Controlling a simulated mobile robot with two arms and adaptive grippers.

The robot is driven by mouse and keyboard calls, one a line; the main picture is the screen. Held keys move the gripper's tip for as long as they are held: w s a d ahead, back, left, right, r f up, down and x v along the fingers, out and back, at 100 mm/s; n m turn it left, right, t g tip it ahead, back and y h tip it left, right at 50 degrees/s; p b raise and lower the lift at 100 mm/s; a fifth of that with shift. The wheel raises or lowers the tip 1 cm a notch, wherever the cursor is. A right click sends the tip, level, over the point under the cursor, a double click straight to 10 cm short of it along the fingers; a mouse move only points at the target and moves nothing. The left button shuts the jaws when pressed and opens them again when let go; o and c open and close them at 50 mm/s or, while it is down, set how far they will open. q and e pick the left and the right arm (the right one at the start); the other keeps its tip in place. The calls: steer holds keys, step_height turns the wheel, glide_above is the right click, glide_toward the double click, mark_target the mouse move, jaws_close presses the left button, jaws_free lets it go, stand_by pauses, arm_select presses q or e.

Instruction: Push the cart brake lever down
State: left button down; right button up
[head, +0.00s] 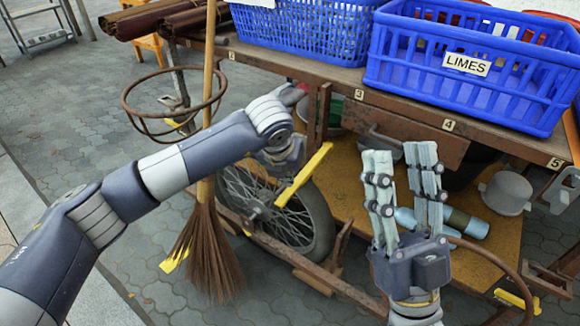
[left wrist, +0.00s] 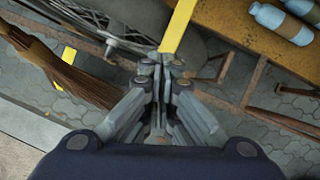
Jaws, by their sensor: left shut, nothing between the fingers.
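The yellow brake lever (head: 306,174) slants up to the right in front of the cart's spoked wheel (head: 280,215). In the left wrist view the lever (left wrist: 178,28) runs from the top edge down to my left gripper (left wrist: 160,66). That gripper is shut, with its fingertips at the lever's lower visible end. I cannot tell whether they touch it. In the head view the left wrist sits just left of the lever, and the fingers are mostly hidden. My right gripper (head: 404,165) is open and empty, fingers pointing up, to the right of the lever.
A broom (head: 207,240) stands left of the wheel, beside a rusty ring (head: 150,110). Blue crates (head: 470,75) sit on the cart top, one labelled LIMES. A bottle (head: 462,222) and a grey pot (head: 507,192) rest on the lower shelf.

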arm_select(q)
steer(key=shift+s+a+r, duration=0.2)
steer(key=shift+s+r, duration=0.05)
steer(key=shift+s, duration=0.5)
steer(key=shift+s+a+r, duration=0.2)
steer(key=shift+s+r, duration=0.05)
steer(key=shift+s, duration=0.45)
arm_select(e)
steer(key=shift+w+a+f+g, duration=0.15)
steer(key=shift+w+f+g, duration=0.55)
steer(key=shift+w, duration=0.25)
arm_select(q)
steer(key=shift+r, duration=0.1)
steer(key=v, duration=1.1)
steer(key=shift+r, duration=0.35)
steer(key=shift+s, duration=0.2)
